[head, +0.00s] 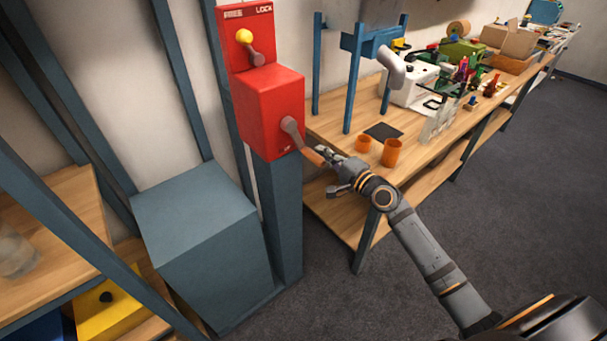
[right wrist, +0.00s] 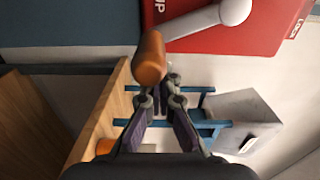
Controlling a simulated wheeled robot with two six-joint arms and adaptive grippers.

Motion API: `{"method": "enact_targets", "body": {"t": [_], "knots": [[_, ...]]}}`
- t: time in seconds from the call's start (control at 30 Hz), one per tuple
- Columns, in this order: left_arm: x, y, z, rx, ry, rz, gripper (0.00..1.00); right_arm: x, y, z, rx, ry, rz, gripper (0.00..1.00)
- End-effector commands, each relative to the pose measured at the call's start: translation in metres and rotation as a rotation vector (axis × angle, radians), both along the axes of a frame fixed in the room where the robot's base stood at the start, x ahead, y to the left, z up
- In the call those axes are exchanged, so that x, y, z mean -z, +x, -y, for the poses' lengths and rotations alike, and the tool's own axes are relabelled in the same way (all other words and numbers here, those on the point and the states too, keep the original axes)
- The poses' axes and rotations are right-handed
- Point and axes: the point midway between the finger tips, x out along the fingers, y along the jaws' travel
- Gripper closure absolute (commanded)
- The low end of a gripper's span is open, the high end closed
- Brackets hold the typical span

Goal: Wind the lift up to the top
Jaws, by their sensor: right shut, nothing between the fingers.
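The red winch box (head: 270,110) stands on a blue-grey post. Its grey crank arm (head: 292,132) slants down to the right and ends in an orange-brown handle (head: 313,157). The handle (right wrist: 149,60) also shows in the right wrist view, just ahead and left of the fingertips. My right gripper (head: 330,164) is shut and empty beside the handle; I cannot tell whether they touch. Above the box, a lever with a yellow knob (head: 244,36) leans up and left, toward the FREE side of the FREE/LOCK plate (head: 228,50). My left gripper is not in view.
A blue-grey block (head: 195,215) stands left of the post. The wooden bench (head: 335,135) on the right holds orange cups (head: 392,152), a blue stand (head: 352,75) and a white machine (head: 408,90). A shelf (head: 60,225) stands at left. Carpet at right is clear.

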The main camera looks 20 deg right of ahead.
Motion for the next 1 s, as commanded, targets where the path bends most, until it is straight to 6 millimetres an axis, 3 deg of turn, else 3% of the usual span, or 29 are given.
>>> {"method": "enact_targets", "body": {"t": [0.27, 0.77, 1.0], "knots": [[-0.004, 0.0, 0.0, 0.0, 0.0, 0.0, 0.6, 0.017, -0.015, -0.042, -0.006, 0.008, -0.003, 1.0], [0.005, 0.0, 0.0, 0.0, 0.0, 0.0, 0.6, 0.016, -0.009, -0.025, -0.004, 0.002, 0.002, 1.0], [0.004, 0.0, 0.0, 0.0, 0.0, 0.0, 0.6, 0.017, -0.034, -0.017, -0.006, -0.003, 0.0, 1.0]]}}
